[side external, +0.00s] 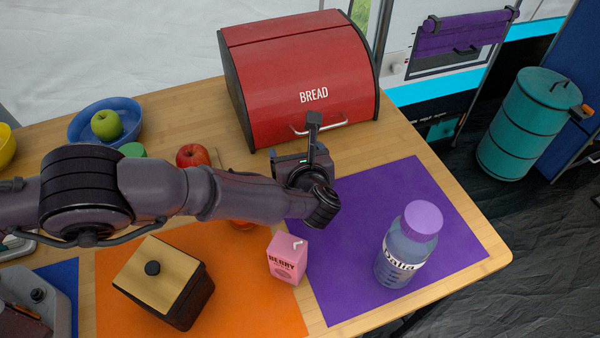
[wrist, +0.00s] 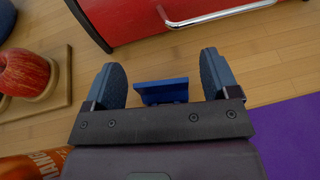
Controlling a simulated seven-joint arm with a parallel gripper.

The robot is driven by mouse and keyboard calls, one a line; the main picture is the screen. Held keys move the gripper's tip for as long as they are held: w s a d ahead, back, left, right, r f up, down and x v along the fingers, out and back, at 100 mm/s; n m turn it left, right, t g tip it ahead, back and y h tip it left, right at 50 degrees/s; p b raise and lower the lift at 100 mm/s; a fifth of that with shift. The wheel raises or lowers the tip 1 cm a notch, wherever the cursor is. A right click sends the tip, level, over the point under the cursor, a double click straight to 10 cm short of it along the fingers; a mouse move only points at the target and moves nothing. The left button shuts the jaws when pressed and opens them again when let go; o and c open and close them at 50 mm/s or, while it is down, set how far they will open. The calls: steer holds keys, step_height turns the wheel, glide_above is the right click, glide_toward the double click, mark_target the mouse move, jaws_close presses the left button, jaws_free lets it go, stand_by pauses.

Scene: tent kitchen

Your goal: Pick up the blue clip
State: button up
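The blue clip (wrist: 162,92) lies on the wooden table in front of the red bread box, in the wrist view. My gripper (wrist: 162,64) is open, with its two dark blue fingers wide apart. The clip shows between the fingers, with a gap on each side. I cannot tell how far below the fingertips the clip is. In the side external view my gripper (side external: 290,165) is near the front of the bread box, and my arm hides the clip.
The red bread box (side external: 300,85) with its metal handle stands just beyond the gripper. A red apple (wrist: 26,73) sits on a board at left, with an orange can (wrist: 38,162) nearby. A pink berry carton (side external: 287,258) and a bottle (side external: 405,248) stand nearer the front.

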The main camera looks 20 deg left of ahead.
steer(key=c, duration=0.9)
steer(key=shift+o, duration=0.2)
